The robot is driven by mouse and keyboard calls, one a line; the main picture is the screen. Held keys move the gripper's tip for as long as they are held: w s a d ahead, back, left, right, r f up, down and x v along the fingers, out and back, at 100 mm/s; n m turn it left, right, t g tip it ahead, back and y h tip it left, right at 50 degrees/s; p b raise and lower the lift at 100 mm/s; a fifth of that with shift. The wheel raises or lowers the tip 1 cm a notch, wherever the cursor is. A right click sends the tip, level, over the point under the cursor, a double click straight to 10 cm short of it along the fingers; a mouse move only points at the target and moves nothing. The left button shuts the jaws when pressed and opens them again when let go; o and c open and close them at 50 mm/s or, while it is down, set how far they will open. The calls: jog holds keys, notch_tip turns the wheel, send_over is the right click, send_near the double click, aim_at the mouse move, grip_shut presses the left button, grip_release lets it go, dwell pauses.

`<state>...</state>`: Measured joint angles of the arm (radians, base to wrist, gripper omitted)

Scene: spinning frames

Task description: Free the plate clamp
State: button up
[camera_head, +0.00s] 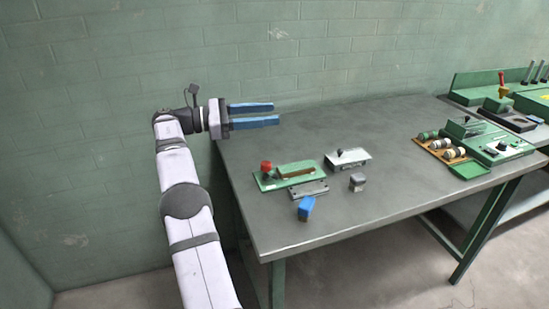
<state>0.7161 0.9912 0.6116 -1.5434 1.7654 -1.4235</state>
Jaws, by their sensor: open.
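A green plate (264,184) lies on the grey table, with a red knob (266,168) at its left end and a brown bar (296,172) across it. A grey slotted piece (309,190) lies at its front edge. A grey block with a pale top plate and a small dark handle (347,158) stands to its right. I cannot tell for sure which of these is the plate clamp. My gripper (276,113) has blue fingers, spread apart and empty. It is over the table's back left corner, well behind and apart from these things.
A blue block (306,208) and a small grey block (357,182) stand at the front. At the right are an orange tray (437,153) with pale rollers and a green box (497,148) with a dark knob. A brick wall stands behind. The table's middle (400,195) is clear.

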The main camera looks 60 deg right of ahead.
aim_at(270, 170)
jog(key=w+a+f+n+t+h, duration=0.2)
jog(key=a+n+h, duration=0.3)
jog(key=n, duration=0.3)
jog(key=f+n+t, duration=0.1)
jog(key=f+t, duration=0.1)
jog(key=f, duration=0.2)
jog(key=s+a+f+n+t+h, duration=0.1)
jog(key=f+n+t, duration=0.1)
jog(key=f, duration=0.2)
jog(key=a+f+n+t+h, duration=0.1)
jog(key=f+t, duration=0.1)
jog(key=f, duration=0.3)
jog(key=shift+s+a+n+t, duration=0.2)
jog(key=shift+s+n+t, duration=0.1)
jog(key=shift+s, duration=0.05)
jog(key=shift+w+f+m+t, duration=0.25)
jog(key=shift+f+t, duration=0.05)
jog(key=shift+f, duration=0.15)
jog(key=shift+w+f+m+t, duration=0.25)
jog(key=shift+f+t, duration=0.05)
jog(key=shift+f, duration=0.15)
jog(key=shift+w+d+f+m, duration=0.1)
jog(key=shift+w+f+m, duration=0.25)
jog(key=shift+m, duration=0.35)
jog(key=shift+s+m, duration=0.1)
jog(key=shift+m, duration=0.3)
jog(key=shift+d, duration=0.1)
